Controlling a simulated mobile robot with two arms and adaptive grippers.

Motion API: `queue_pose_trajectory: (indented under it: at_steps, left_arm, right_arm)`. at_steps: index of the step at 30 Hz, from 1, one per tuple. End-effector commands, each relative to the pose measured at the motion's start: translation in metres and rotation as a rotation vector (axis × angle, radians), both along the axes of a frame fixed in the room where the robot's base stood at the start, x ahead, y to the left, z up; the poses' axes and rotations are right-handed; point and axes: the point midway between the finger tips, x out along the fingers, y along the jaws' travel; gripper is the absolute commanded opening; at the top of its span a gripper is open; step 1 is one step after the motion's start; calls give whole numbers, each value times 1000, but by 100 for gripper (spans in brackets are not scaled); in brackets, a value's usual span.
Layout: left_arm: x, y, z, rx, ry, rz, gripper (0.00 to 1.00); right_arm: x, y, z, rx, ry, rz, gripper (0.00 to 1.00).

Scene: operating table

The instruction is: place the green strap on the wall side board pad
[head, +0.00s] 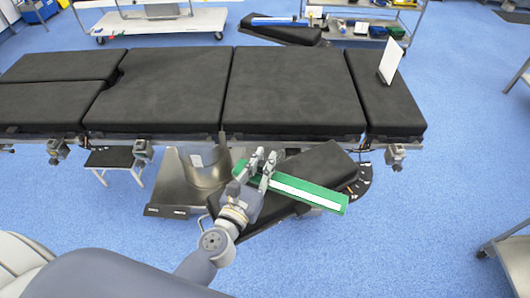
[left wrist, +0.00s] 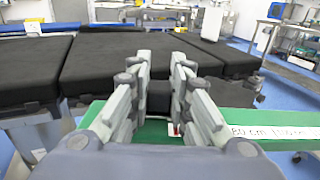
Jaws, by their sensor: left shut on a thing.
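The green strap (head: 322,195) is a long flat green bar with a white label strip. My left gripper (head: 264,160) is shut on it near its left end, over the near arm board. In the left wrist view the strap (left wrist: 272,133) runs across below the fingers (left wrist: 158,95), its printed label to the right. The near board's black pad (head: 318,163) is partly covered by the strap; I cannot tell if they touch. The far arm board's black pad (head: 278,34) sits across the table, with a blue strap (head: 275,21) on it. My right gripper is not in view.
The black-padded operating table (head: 290,90) lies between the two boards. A white panel (head: 389,60) stands upright on its right section. A white cart (head: 150,24) and a shelf trolley (head: 365,25) stand behind. Another cart (head: 512,262) is at the lower right.

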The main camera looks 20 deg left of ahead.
Motion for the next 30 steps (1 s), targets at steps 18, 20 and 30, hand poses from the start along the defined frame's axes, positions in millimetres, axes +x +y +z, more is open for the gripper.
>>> queue_pose_trajectory:
  at_steps: [18,20,30]
  left_arm:
    - [50,14,-35,-2,1,1,0]
    - [50,14,-40,-1,0,0,0]
    - [50,13,-41,-2,-1,0,0]
  right_arm:
    - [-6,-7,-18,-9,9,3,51]
    - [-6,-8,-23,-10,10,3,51]
    - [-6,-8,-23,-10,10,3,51]
